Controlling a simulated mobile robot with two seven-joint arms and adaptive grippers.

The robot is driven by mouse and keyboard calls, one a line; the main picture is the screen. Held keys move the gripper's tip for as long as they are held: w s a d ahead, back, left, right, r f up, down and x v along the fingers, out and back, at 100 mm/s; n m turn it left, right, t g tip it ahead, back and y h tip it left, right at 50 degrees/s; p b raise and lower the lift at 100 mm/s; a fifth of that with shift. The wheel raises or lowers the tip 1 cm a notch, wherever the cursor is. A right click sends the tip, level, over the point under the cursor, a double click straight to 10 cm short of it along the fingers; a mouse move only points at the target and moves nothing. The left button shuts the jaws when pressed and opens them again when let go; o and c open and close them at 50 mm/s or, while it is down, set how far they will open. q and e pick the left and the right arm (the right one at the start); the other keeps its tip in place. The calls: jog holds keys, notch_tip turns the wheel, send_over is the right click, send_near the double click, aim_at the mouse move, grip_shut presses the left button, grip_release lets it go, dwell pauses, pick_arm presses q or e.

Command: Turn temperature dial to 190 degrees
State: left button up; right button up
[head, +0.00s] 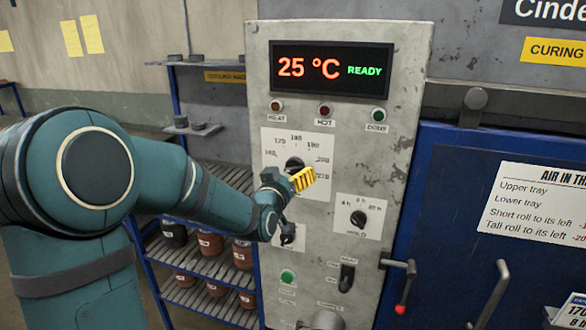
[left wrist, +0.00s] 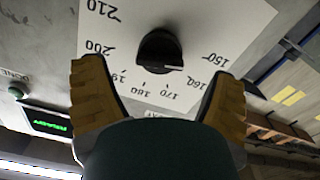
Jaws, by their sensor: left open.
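The temperature dial is a black round knob (head: 293,164) on a white scale plate on the grey control panel. In the left wrist view the knob (left wrist: 160,50) lies ahead of and between my fingers, with scale numbers from 150 to 210 around it. A pale mark on the knob's edge faces roughly the 160 to 170 side; its exact reading is unclear. My left gripper (head: 303,179), with yellow finger pads, is open in front of the dial and partly covers its plate. In the left wrist view its fingers (left wrist: 157,74) are spread and hold nothing. My right gripper is not seen.
The display (head: 331,69) reads 25 °C and READY. A smaller hold knob (head: 358,219), a green button (head: 287,276) and a black switch (head: 347,277) sit lower on the panel. A red-tipped lever (head: 404,287) sticks out at right, beside a blue door (head: 450,200).

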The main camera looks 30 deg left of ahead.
aim_at(292, 171)
pick_arm(q)
jog(key=shift+x, duration=1.7)
jog(key=c, duration=1.2)
